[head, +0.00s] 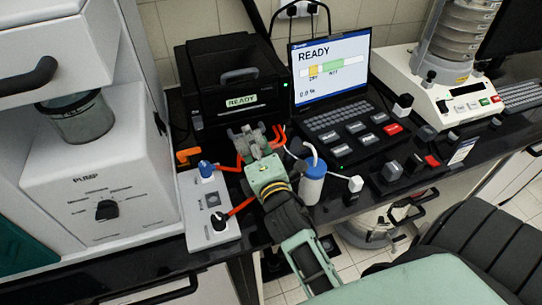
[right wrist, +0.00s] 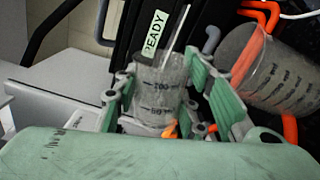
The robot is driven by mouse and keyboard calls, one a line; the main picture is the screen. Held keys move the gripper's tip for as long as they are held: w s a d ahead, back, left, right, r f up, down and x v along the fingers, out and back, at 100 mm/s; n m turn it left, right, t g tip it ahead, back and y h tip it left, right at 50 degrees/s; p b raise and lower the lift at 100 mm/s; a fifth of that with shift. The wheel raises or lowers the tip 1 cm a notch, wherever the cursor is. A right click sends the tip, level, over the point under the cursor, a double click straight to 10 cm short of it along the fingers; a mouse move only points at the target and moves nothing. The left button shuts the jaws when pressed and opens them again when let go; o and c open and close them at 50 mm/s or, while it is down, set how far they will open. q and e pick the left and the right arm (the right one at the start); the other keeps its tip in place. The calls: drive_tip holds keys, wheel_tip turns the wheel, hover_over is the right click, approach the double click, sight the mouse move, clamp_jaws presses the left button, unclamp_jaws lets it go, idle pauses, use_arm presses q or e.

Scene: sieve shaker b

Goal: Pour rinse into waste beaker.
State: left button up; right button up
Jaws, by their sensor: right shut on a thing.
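My right gripper (head: 258,150) reaches over the bench in front of the black printer-like unit in the head view. In the right wrist view its green fingers (right wrist: 160,92) are shut around a clear graduated beaker (right wrist: 158,88) with a thin rod standing in it. A second graduated beaker (right wrist: 268,72) is just to the right, apart from the held one, with orange parts across it. Which one is the waste beaker I cannot tell. In the head view the gripper mostly hides both beakers. Any liquid level is unclear. My left gripper is not in view.
A blue-capped wash bottle (head: 313,182) stands close to the right of my gripper. A control box (head: 207,210) with knobs and orange leads is to the left. The black unit (head: 230,85), a laptop (head: 332,75) showing READY and a sieve shaker (head: 440,90) stand behind.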

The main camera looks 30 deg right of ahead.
drive_tip(key=shift+w+a+f+n+b, duration=0.1)
drive_tip(key=shift+a+n+b, duration=0.2)
drive_tip(key=shift+n+b, duration=0.1)
drive_tip(key=shift+n+p, duration=0.3)
drive_tip(key=shift+n, duration=0.1)
drive_tip(key=n, duration=0.2)
drive_tip(key=f+n, duration=0.1)
drive_tip(key=shift+a+f+n, duration=0.15)
drive_tip(key=shift+f+n, duration=0.05)
drive_tip(key=shift+n, duration=0.2)
drive_tip(key=r+n+p, duration=0.2)
drive_tip(key=p, duration=0.1)
drive_tip(key=shift+w+a+r, duration=0.1)
drive_tip(key=shift+a+r, duration=0.1)
drive_tip(key=a+f+n+b, duration=0.1)
drive_tip(key=f, duration=0.1)
drive_tip(key=a+f+n+b, duration=0.1)
drive_tip(key=f+b, duration=0.1)
drive_tip(key=a+f+n+b, duration=0.1)
drive_tip(key=f, duration=0.1)
drive_tip(key=shift+w+f+n+b, duration=0.25)
drive_tip(key=shift+w+n+b, duration=0.1)
drive_tip(key=shift+n+b, duration=0.05)
wheel_tip(320, 180, up, 10)
drive_tip(key=a+n+p, duration=0.2)
drive_tip(key=n+p, duration=0.1)
drive_tip(key=p, duration=0.9)
drive_tip(key=shift+w+a+n, duration=0.15)
drive_tip(key=shift+w+n, duration=0.1)
drive_tip(key=shift+n, duration=0.15)
